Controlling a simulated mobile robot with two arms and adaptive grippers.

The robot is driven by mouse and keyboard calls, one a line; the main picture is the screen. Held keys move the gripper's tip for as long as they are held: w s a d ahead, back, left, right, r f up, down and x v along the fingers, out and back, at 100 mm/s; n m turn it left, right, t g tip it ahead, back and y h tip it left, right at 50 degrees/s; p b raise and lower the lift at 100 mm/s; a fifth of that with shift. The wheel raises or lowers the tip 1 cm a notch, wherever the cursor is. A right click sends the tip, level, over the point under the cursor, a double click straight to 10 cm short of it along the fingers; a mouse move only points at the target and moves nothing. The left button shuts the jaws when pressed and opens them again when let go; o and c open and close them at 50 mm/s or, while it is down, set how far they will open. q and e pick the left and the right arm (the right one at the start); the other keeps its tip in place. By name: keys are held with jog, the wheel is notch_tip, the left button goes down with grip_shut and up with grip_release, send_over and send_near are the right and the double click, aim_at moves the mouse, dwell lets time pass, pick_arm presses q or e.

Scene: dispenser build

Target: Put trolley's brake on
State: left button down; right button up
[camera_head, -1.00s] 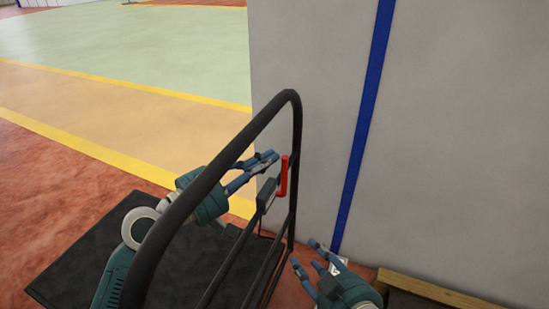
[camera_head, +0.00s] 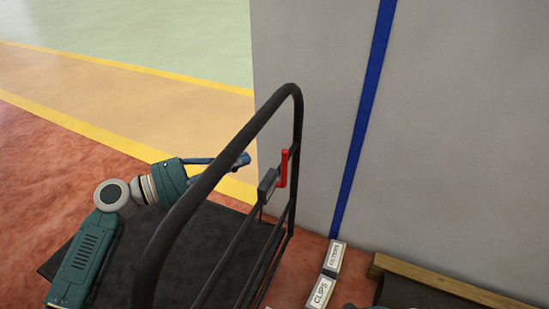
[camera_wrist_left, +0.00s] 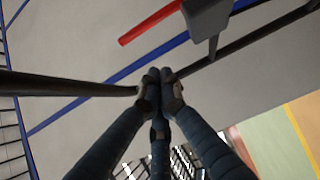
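The trolley's black handle frame (camera_head: 215,172) stands in front of its dark platform (camera_head: 205,240). The red brake lever (camera_head: 284,168) points upward beside a dark grey housing (camera_head: 268,184) on the frame's crossbar. In the left wrist view the red lever (camera_wrist_left: 150,23) and the housing (camera_wrist_left: 209,18) are at the top. My left gripper (camera_head: 243,160) is to the left of the lever, apart from it, partly behind the frame's tube. In the wrist view its fingertips (camera_wrist_left: 160,76) meet with nothing seen between them. My right gripper's fingers are out of view.
A grey wall (camera_head: 440,130) with a blue stripe (camera_head: 362,125) stands close behind the lever. Labelled boxes (camera_head: 322,291) and a wooden-edged dark pallet (camera_head: 440,291) are at the lower right. Open floor (camera_head: 70,150) lies to the left.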

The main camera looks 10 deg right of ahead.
pick_arm(q)
jog(key=shift+d, duration=0.1)
jog(key=x, duration=1)
jog(key=s, duration=0.1)
jog(key=s+a, duration=0.1)
jog(key=s, duration=0.1)
jog(key=shift+s+a+f, duration=0.1)
jog(key=shift+s+a, duration=0.15)
jog(key=shift+s, duration=0.1)
